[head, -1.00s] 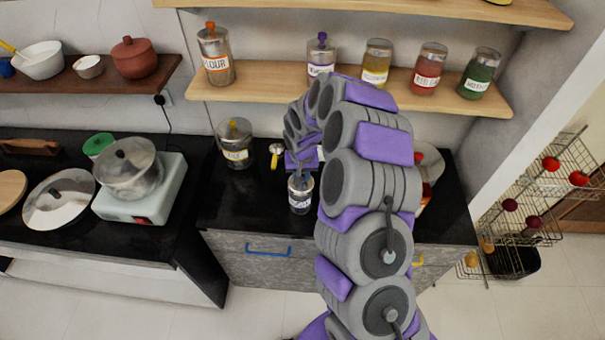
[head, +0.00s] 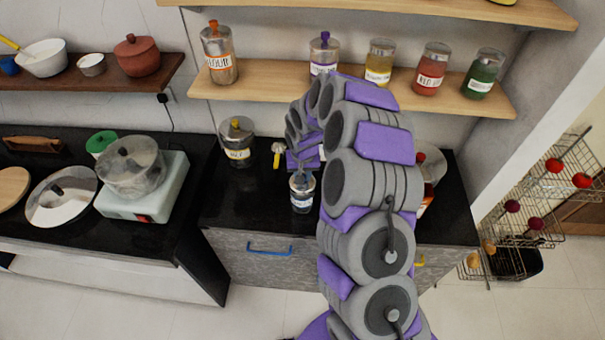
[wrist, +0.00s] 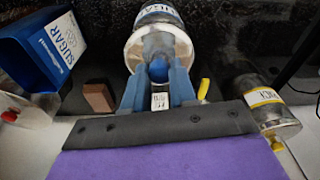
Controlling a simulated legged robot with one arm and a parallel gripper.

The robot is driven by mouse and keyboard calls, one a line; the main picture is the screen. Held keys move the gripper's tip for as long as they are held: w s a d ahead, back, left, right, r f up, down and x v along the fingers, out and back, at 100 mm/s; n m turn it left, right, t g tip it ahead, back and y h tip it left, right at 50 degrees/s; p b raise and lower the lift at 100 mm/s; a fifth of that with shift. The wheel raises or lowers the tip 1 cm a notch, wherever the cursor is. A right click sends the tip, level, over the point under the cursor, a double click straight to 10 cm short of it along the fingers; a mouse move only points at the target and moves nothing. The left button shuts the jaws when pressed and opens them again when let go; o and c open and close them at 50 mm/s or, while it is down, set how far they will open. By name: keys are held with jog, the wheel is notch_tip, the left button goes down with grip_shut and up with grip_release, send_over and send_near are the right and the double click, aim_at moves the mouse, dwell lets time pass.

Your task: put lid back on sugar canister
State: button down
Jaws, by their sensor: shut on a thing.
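The sugar canister (head: 302,197) stands upright near the counter's front edge in the head view. In the wrist view its "SUGAR" label (wrist: 157,10) shows at the top. A silver lid (wrist: 138,50) with a blue knob (wrist: 158,70) is at the canister's mouth. My gripper (wrist: 158,75) is shut on the knob, one finger on each side. In the head view my gripper (head: 303,171) is directly above the canister. The fingers hide part of the lid, and I cannot tell whether it is fully seated.
A rice canister (head: 237,147) and a yellow-handled spoon (head: 277,158) are behind left on the black counter (head: 235,203). A blue sugar box (wrist: 32,58) and a brown block (wrist: 98,97) show in the wrist view. A shelf (head: 270,78) with several jars hangs above.

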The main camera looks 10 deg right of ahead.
jog(key=shift+c, duration=1.8)
grip_release()
jog(key=shift+r, duration=0.15)
jog(key=shift+r+p, duration=0.7)
jog(key=shift+r, duration=2.7)
grip_shut()
jog(key=shift+f, duration=0.35)
